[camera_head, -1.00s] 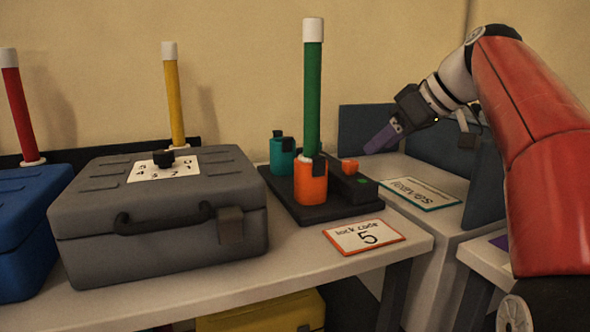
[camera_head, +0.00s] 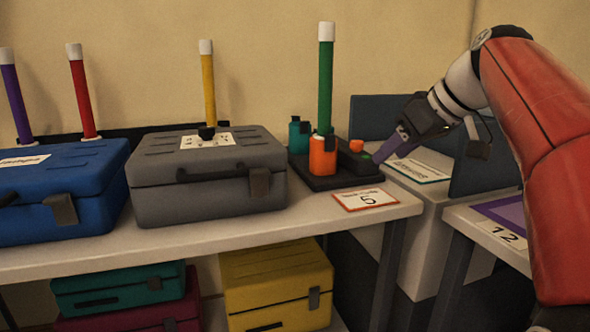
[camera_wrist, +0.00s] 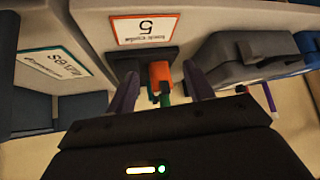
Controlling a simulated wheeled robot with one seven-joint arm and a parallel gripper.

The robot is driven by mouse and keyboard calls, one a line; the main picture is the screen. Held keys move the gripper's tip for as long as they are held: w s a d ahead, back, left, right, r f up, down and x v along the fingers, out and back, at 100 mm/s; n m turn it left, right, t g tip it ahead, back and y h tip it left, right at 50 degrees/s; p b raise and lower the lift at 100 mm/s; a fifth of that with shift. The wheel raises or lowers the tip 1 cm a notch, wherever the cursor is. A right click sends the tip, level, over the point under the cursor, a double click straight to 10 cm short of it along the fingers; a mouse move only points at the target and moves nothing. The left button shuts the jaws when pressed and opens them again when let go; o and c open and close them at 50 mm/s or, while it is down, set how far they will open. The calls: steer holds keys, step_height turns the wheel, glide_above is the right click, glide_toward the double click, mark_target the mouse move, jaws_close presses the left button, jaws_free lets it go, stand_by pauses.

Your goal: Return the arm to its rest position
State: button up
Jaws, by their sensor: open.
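My red arm reaches in from the right in the head view. My gripper (camera_head: 390,148), with purple fingers, is at the right of the black base that holds the orange and teal cylinders. It is open and empty in the wrist view (camera_wrist: 160,95), its two purple fingers apart, with the orange cylinder (camera_wrist: 161,75) showing between them farther off. Whether a finger touches anything cannot be told.
A grey case (camera_head: 210,195) and a blue case (camera_head: 60,215) stand on the table. A lock code card (camera_head: 365,199) reading 5 lies at its front right. Teal and yellow (camera_head: 275,290) cases lie below. Blue panels (camera_head: 480,170) and a side table with a 12 card stand near my arm.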

steer(key=s+a+f+m+h+p, duration=0.2)
steer(key=s+f+m+h, duration=0.3)
steer(key=s+f, duration=1.8)
step_height(320, 180, down, 3)
steer(key=shift+a+r+m+g, duration=0.15)
steer(key=shift+m+g, duration=0.25)
steer(key=shift+m, duration=0.7)
